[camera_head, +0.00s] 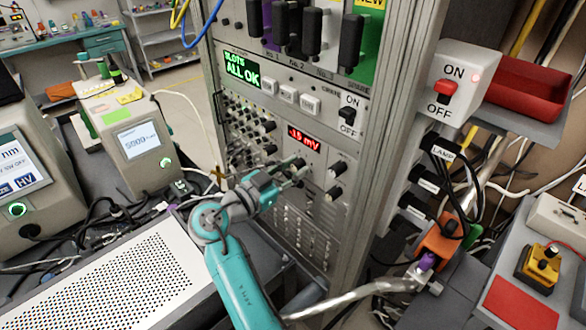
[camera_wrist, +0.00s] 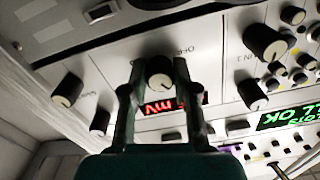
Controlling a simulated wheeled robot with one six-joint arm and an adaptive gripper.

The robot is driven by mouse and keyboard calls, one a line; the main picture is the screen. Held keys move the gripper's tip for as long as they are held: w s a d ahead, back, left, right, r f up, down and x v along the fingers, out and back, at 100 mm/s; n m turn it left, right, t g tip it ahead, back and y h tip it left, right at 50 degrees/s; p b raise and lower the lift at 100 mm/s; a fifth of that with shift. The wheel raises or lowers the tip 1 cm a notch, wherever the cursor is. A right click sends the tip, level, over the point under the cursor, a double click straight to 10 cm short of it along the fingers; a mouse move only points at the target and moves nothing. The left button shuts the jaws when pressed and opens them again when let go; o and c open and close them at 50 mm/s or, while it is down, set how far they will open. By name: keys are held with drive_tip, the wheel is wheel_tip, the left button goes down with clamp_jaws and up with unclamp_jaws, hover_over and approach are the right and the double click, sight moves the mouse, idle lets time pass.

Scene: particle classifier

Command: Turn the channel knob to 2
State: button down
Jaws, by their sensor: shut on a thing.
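A small black knob with a pale face (camera_wrist: 160,72) sits between my gripper's two fingertips (camera_wrist: 155,75) in the wrist view, beside the red display. My gripper is shut on this knob. In the head view my gripper (camera_head: 296,170) reaches the rack panel just below the red display (camera_head: 303,138), and its fingers hide most of the held knob. The wrist view is turned over and the knob's label is too blurred to read, so I cannot tell its setting or confirm that it is the channel knob.
Two black knobs (camera_head: 338,168) (camera_head: 333,193) stand right of my gripper. Rows of small knobs (camera_head: 248,130) fill the panel at left. A green display (camera_head: 242,68) reads ALL OK, with an ON/OFF switch (camera_head: 347,116) to its right. A perforated grey box (camera_head: 130,275) lies at front left.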

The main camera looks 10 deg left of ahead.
drive_tip(key=shift+m, duration=0.7)
drive_tip(key=c, duration=0.9)
unclamp_jaws()
drive_tip(key=v, duration=1.2)
